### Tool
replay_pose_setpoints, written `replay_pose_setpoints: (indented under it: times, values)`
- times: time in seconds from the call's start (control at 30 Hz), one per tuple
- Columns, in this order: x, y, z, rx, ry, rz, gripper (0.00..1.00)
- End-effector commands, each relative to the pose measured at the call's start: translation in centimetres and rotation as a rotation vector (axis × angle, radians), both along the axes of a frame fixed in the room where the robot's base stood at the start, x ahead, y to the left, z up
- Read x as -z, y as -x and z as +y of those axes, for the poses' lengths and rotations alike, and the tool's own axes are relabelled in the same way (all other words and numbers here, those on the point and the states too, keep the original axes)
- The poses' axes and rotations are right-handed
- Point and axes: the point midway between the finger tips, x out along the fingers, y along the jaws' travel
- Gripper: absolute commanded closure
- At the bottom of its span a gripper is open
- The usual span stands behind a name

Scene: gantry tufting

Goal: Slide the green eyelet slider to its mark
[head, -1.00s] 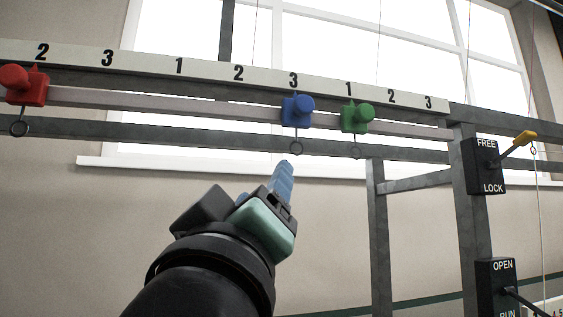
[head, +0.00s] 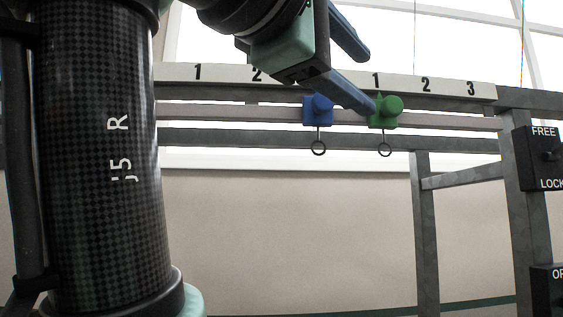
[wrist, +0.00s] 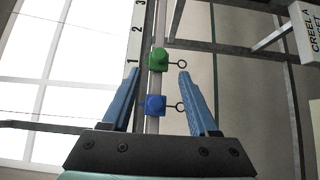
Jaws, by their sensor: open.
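The green eyelet slider (head: 385,111) sits on the pale rail near the 1 of the right-hand number group, with its ring (head: 385,150) hanging below. It also shows in the wrist view (wrist: 158,59), between and just past the fingertips. My gripper (head: 367,80) is open in front of the rail. One blue finger overlaps the left edge of the green slider in the head view; I cannot tell whether it touches. In the wrist view my gripper (wrist: 160,71) has one finger on each side of the rail, empty.
A blue slider (head: 318,110) sits close to the left of the green one; in the wrist view (wrist: 155,104) it appears between the fingers. The rail to the right of green is clear up to the post (head: 525,190). A FREE/LOCK box (head: 540,158) is at the right edge.

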Motion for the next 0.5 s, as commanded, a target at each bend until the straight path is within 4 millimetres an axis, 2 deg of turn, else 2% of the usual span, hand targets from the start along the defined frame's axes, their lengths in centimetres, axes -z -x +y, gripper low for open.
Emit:
replay_pose_setpoints:
  times: [0.3,0.5]
  values:
    - [-0.5,-4.9,-4.6,0.0,-0.001,0.001,0.4]
    - [-0.3,-7.0,-6.6,-0.001,0.0,-0.001,0.4]
